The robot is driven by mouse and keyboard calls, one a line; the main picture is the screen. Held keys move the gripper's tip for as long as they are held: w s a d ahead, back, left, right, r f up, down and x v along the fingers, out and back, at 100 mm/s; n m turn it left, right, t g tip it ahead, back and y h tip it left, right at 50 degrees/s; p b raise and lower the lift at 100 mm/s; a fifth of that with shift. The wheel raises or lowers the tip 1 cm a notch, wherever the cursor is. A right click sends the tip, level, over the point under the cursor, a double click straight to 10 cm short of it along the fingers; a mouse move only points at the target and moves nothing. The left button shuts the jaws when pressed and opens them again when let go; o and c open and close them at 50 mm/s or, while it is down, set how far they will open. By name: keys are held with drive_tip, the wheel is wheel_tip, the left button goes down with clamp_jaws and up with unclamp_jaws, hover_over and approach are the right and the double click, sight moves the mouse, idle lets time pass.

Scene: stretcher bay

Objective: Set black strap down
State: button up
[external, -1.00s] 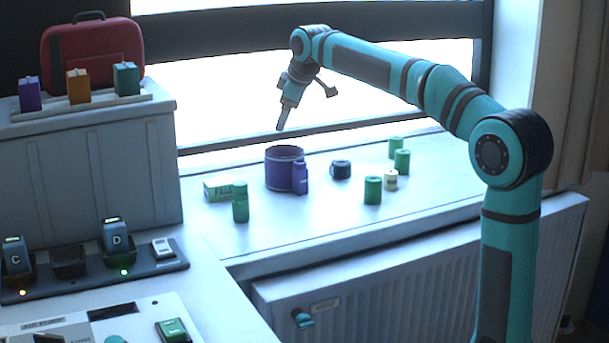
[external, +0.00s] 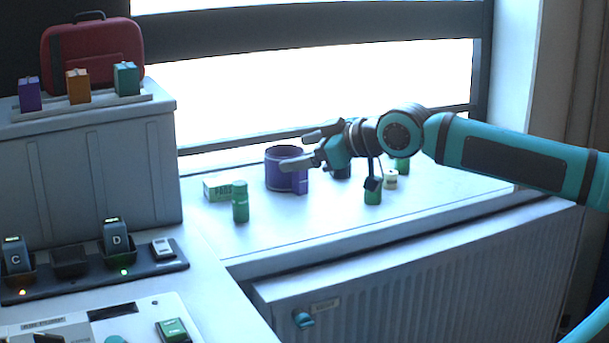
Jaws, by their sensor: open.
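My gripper (external: 309,149) is open and empty, with its two fingers spread and pointing left above the windowsill. A small dark roll (external: 342,173), which looks like the black strap, is on the sill. It is mostly hidden behind my gripper, and I cannot tell whether they touch. The lower finger overlaps the purple tub (external: 277,172) in the picture; I cannot tell the gap between them.
A purple bottle (external: 300,182) stands by the tub. A green-and-white box (external: 217,189) and green containers (external: 240,202) are to the left. A green canister (external: 373,197) and cream bottle (external: 390,180) stand right. The sill (external: 300,228) is clear in front.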

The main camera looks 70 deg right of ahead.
drive_tip(key=s+a+f+t+y, duration=0.2)
drive_tip(key=s+a+f+t, duration=0.1)
drive_tip(key=s+a, duration=0.5)
drive_tip(key=s+f, duration=0.1)
drive_tip(key=s, duration=0.2)
drive_tip(key=shift+s+a+f+t+y, duration=0.2)
drive_tip(key=shift+f+t+y, duration=0.1)
drive_tip(key=shift+f+t, duration=0.1)
